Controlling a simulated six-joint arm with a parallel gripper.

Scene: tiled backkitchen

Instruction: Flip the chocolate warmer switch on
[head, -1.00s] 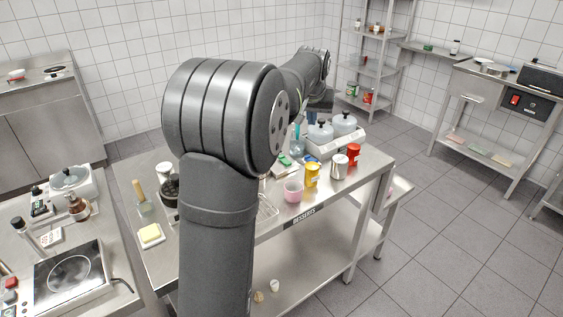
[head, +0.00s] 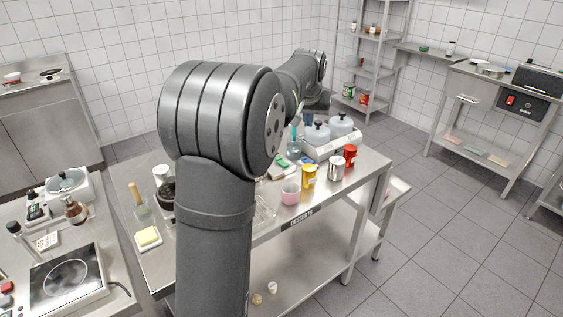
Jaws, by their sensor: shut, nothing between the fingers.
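The likely chocolate warmer is a pale unit with two lidded grey pots (head: 328,146) at the back right of the steel dessert table (head: 262,244). I cannot make out its switch at this size. My gripper (head: 317,104) is a small dark shape at the end of my arm, just behind and above the pots. It is shut and holds nothing. Its fingertips are hard to make out, and I cannot tell whether it touches the warmer.
A red jar (head: 350,156), a steel jug (head: 336,168), a yellow container (head: 309,176) and a pink cup (head: 290,192) stand in front of the warmer. A blue-tinted bottle (head: 294,146) is at its left. A steel shelf rack (head: 362,68) stands behind.

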